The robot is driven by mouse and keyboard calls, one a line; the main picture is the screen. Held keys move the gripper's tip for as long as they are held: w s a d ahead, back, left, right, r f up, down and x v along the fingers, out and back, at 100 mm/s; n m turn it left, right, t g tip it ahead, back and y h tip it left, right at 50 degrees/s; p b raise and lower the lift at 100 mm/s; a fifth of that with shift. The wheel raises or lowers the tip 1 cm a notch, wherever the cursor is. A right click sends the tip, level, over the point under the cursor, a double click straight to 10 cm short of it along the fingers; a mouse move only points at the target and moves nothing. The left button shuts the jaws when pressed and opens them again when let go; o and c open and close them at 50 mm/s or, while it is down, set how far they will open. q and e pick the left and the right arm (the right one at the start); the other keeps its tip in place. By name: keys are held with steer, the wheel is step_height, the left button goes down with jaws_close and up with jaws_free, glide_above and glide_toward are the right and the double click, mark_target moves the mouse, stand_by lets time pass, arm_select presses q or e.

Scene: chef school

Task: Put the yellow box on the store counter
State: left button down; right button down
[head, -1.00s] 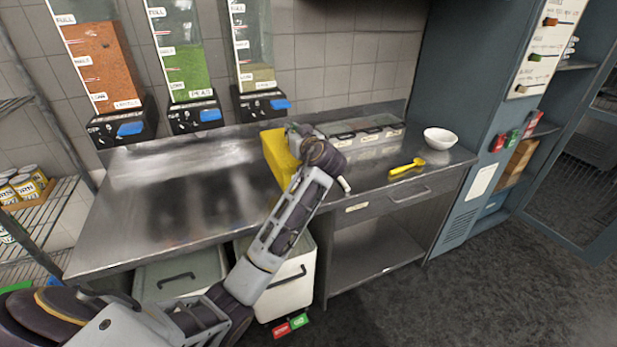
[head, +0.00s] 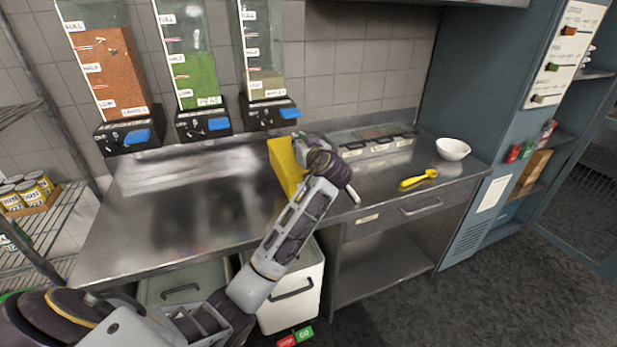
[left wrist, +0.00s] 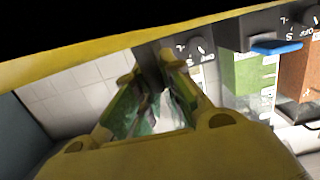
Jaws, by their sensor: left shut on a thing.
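The yellow box (head: 284,168) is over the steel counter (head: 190,205), towards its back and middle. My left gripper (head: 312,146) is at the box's right side and shut on it. My left wrist partly hides the box and the grip. I cannot tell whether the box's bottom touches the counter or hangs just above it. In the left wrist view a yellow surface, seemingly the box (left wrist: 110,42), runs across the top near the fingers (left wrist: 150,105). My right gripper is not in view.
Wall dispensers (head: 205,122) hang above the counter's back. A white bowl (head: 453,149) and a yellow scoop (head: 419,179) lie to the right, near inset containers (head: 378,146). The counter's left part is clear.

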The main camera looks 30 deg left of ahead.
arm_select(q)
step_height(320, 180, down, 3)
steer(key=shift+r, duration=0.15)
steer(key=shift+f, duration=0.45)
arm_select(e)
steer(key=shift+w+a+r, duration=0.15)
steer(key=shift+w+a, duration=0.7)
arm_select(q)
steer(key=shift+f, duration=0.15)
